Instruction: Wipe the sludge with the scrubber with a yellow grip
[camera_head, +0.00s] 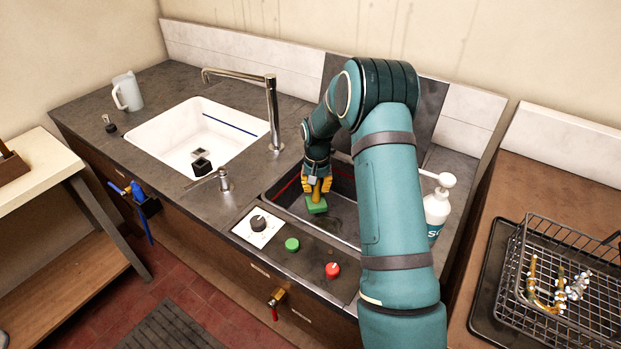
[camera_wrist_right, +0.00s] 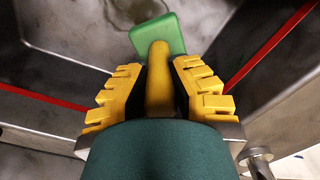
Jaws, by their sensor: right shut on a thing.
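The scrubber (camera_head: 317,205) has a green pad and a yellow grip. In the wrist view its yellow grip (camera_wrist_right: 159,80) stands between the yellow fingers and its green pad (camera_wrist_right: 158,38) lies beyond them. My right gripper (camera_head: 317,184) is shut on the yellow grip and reaches down into the dark metal basin (camera_head: 279,198). Dark smudges, apparently sludge (camera_wrist_right: 107,12), show on the basin floor in the wrist view. I cannot tell whether the pad touches the floor. My left gripper is not in view.
A red line runs around the basin's inner walls. A white pump bottle (camera_head: 436,212) stands close right of my arm. A tap (camera_head: 272,112) and a white sink (camera_head: 183,130) are to the left. A wire basket (camera_head: 560,282) with brass parts is at the right.

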